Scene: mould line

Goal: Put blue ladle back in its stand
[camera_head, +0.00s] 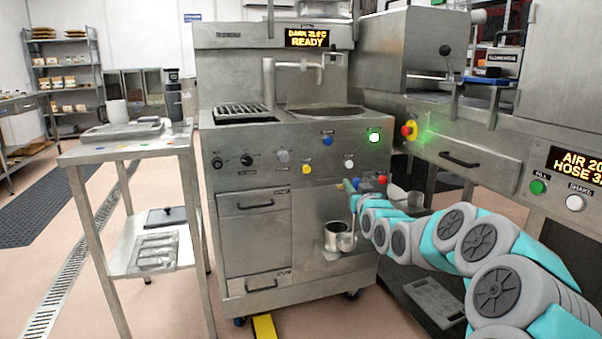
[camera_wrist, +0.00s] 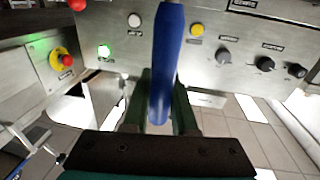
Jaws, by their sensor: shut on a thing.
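The blue ladle's handle (camera_wrist: 168,55) shows large in the wrist view, running up between the fingers. My gripper (camera_wrist: 160,112) is shut on this blue handle. In the head view my gripper (camera_head: 354,198) is small, at the front of the steel machine. A steel cup-shaped holder (camera_head: 333,232), which looks like the stand, sits on a small bracket low on the machine's front. A small round steel bowl (camera_head: 346,242), apparently the ladle's, shows close beside the cup and below my gripper. I cannot tell whether it touches the cup or bracket.
The steel machine's front panel (camera_head: 290,155) carries knobs and coloured buttons close to my gripper. A steel side table (camera_head: 130,150) stands at left. A second steel machine (camera_head: 470,150) with a drawer stands at right. A yellow floor strip (camera_head: 264,328) lies in front.

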